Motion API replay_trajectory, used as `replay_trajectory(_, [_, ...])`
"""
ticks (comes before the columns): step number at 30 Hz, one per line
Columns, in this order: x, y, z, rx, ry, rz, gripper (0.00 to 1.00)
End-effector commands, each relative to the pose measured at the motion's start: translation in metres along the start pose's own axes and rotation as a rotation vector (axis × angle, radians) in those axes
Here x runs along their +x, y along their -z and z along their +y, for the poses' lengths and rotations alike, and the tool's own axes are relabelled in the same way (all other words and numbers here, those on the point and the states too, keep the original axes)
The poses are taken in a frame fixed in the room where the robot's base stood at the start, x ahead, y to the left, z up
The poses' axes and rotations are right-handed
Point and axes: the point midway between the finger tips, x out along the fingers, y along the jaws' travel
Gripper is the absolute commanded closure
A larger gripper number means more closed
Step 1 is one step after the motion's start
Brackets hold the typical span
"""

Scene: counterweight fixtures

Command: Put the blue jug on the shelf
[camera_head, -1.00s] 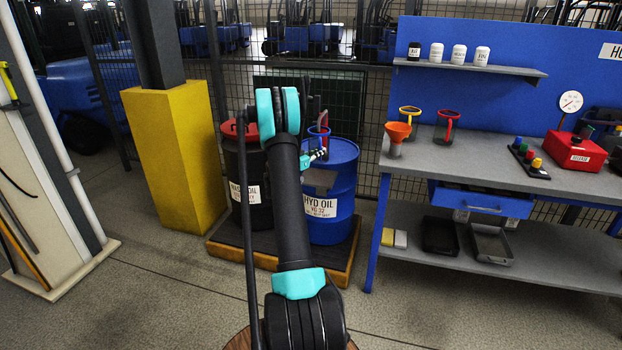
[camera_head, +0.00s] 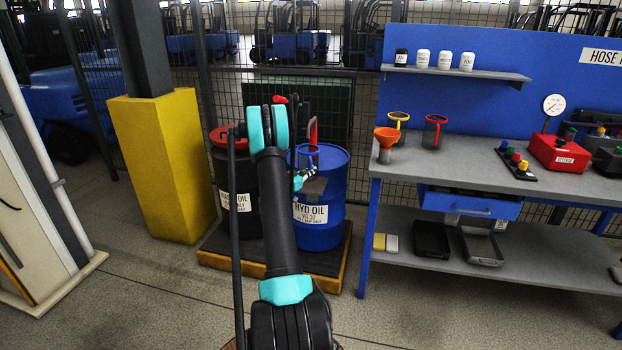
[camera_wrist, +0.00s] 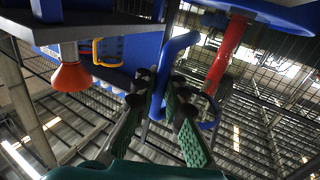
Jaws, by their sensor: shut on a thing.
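My gripper (camera_wrist: 160,85) is shut on the blue handle (camera_wrist: 178,48) of the blue jug in the wrist view. In the head view the gripper (camera_head: 305,178) is small, just right of my arm. A little of the blue jug (camera_head: 304,153) shows there in front of the blue drum; my arm hides much of the area, and the jug's body is hard to make out. The grey wall shelf (camera_head: 490,75) on the blue back panel carries several small bottles (camera_head: 445,60) on its left part; its right end is bare.
The workbench (camera_head: 450,165) holds an orange funnel (camera_head: 387,136), a yellow-handled jug (camera_head: 397,121), a red-handled jug (camera_head: 434,131) and a red box (camera_head: 558,153). The blue drum (camera_head: 322,220) and a dark drum (camera_head: 222,165) stand on a pallet. A yellow post guard (camera_head: 155,170) stands left.

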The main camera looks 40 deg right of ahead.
Motion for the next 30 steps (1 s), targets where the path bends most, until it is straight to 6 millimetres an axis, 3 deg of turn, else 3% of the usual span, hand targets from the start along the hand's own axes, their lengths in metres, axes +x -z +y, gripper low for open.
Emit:
replay_trajectory(6, [0.000, -0.029, 0.000, 0.000, 0.000, 0.000, 1.00])
replay_trajectory(17, [0.000, -0.033, 0.000, 0.000, 0.000, 0.000, 1.00])
replay_trajectory(18, [0.000, -0.034, 0.000, 0.000, 0.000, 0.000, 0.90])
replay_trajectory(23, [0.000, -0.034, 0.000, 0.000, 0.000, 0.000, 0.70])
replay_trajectory(30, [0.000, -0.034, 0.000, 0.000, 0.000, 0.000, 0.69])
